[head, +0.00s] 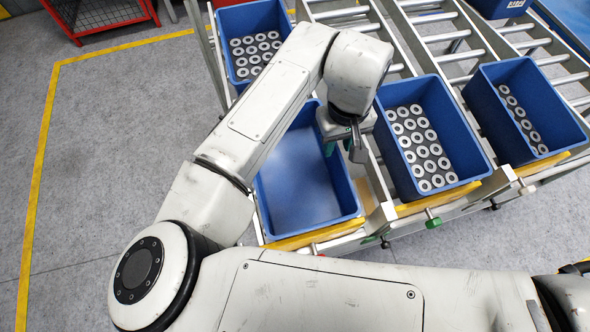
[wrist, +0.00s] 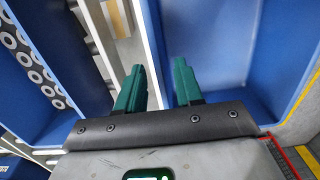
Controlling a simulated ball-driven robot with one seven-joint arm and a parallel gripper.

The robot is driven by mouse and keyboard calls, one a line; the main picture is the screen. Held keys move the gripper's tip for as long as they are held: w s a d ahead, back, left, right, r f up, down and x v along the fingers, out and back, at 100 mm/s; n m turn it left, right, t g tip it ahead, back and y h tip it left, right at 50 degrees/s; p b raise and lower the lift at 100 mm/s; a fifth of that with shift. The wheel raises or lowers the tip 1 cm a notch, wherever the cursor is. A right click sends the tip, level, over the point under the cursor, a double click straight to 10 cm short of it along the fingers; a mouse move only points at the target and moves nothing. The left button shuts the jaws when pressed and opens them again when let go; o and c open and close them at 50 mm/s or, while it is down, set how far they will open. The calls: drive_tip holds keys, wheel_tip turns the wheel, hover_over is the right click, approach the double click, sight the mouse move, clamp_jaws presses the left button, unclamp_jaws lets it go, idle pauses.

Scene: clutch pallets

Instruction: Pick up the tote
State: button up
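An empty blue tote (head: 297,192) stands at the front end of a roller lane, left of centre in the head view, partly covered by my arm. Its inside also shows at the right of the wrist view (wrist: 235,45). My gripper (head: 345,146) is at this tote's right side wall, pointing down. In the wrist view its two green fingers (wrist: 158,85) are apart, with the tote's blue side wall showing in the gap between them. Whether either finger touches the wall cannot be told. Nothing is held.
A blue tote with several metal rings (head: 455,128) stands just right of the empty one, across a narrow rail gap. Another ring-filled tote (head: 545,95) is further right, and one (head: 248,18) stands behind the empty tote. A red crate (head: 105,28) is far left; the left floor is clear.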

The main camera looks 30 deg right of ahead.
drive_tip(key=shift+a+f, duration=0.1)
drive_tip(key=shift+f, duration=2.15)
clamp_jaws()
